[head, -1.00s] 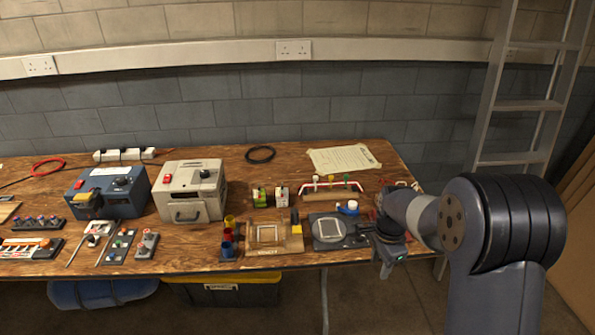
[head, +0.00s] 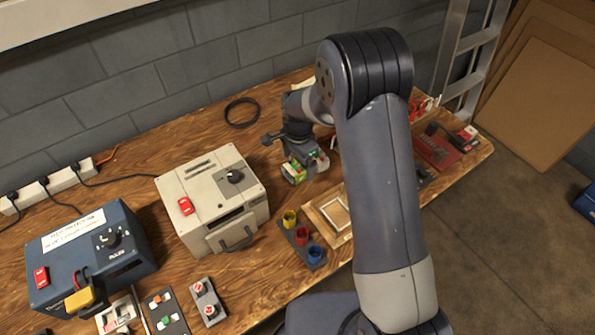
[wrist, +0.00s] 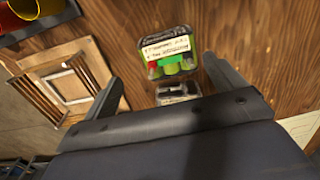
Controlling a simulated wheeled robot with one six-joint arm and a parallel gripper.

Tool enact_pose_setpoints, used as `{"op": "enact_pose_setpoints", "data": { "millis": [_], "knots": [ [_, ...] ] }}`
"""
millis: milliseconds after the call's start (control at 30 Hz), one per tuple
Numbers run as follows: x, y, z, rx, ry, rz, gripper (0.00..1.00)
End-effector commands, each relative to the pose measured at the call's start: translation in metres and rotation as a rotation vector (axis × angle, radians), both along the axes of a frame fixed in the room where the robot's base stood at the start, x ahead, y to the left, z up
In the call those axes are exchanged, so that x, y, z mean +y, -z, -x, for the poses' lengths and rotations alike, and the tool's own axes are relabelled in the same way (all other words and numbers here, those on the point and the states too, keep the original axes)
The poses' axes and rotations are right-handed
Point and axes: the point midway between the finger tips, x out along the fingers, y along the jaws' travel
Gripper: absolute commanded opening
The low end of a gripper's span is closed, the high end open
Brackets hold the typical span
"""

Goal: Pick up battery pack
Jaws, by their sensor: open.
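A small block with green and red parts and a white label (wrist: 168,52), which looks like a battery pack, stands on the wooden bench. It also shows in the head view (head: 293,173), just below my gripper (head: 301,152). In the wrist view my gripper (wrist: 163,72) is open, with one finger on each side of the view and the labelled block beyond and between them. A second, greyish block (wrist: 178,92) lies nearer the gripper's palm, partly cut off by it; it shows beside the first in the head view (head: 321,162). The label is too small to read.
A beige box with a handle (head: 212,200) stands left of the blocks. Yellow, red and blue cups (head: 302,237) and a wooden frame (head: 332,212) are in front. A black cable coil (head: 241,112) lies behind. My arm hides part of the bench's right side.

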Motion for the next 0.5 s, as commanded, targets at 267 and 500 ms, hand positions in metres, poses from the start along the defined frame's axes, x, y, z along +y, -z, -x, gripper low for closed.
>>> {"op": "enact_pose_setpoints", "data": {
  "millis": [267, 500],
  "knots": [
    [0.000, 0.004, 0.000, 0.003, 0.001, 0.001, 0.90],
    [0.002, 0.033, -0.005, 0.004, 0.000, 0.002, 0.90]
  ]
}}
